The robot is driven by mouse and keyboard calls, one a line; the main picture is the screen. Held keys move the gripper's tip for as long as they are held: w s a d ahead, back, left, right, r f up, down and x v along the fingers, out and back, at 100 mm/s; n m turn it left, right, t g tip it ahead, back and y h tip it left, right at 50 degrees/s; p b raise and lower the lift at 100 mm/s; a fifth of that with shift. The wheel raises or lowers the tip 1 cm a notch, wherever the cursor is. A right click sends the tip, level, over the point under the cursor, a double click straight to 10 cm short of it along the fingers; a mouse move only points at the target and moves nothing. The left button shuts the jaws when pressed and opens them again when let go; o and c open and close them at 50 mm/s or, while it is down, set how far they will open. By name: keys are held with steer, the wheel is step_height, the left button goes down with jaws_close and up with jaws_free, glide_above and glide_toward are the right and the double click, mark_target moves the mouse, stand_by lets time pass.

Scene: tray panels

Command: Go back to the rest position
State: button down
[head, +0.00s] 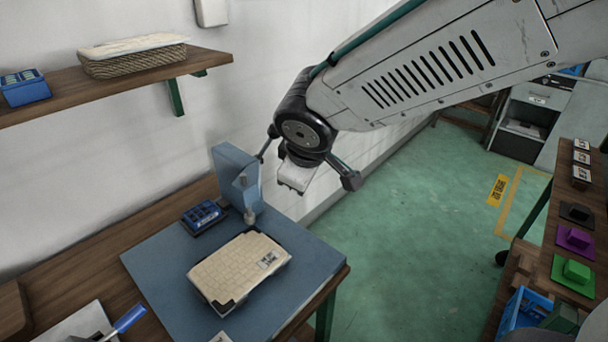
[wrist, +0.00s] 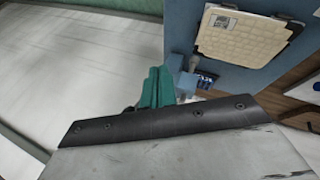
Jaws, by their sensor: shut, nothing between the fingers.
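My gripper (wrist: 156,88) shows in the wrist view as teal fingers close together, with nothing seen between them. In the head view the end of my arm (head: 297,176) hangs in the air to the right of a grey-blue upright block (head: 232,172), above the right part of the workbench. A cream tray panel (head: 238,268) with dark corners and a small printed label lies on the blue-grey mat (head: 158,262), below and left of my arm's end. The panel also shows at the top of the wrist view (wrist: 240,40), apart from my gripper.
A dark blue box with compartments (head: 202,217) stands behind the panel. A wall shelf (head: 120,86) holds a basket (head: 133,55) and a blue box (head: 24,88). A side table at right holds coloured blocks (head: 575,271). The green floor (head: 410,240) between is clear.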

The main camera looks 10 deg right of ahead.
steer(key=shift+s+d+r, duration=0.1)
steer(key=shift+s+r, duration=0.15)
steer(key=shift+s, duration=0.05)
steer(key=s+d+r+m+g, duration=0.2)
steer(key=s+d+m, duration=0.3)
steer(key=s+d, duration=0.5)
steer(key=s+d+r+m+g, duration=0.2)
steer(key=s+d+m, duration=0.4)
steer(key=s+d, duration=0.4)
steer(key=shift+s+g, duration=0.3)
steer(key=shift+g, duration=0.1)
stand_by(1.1)
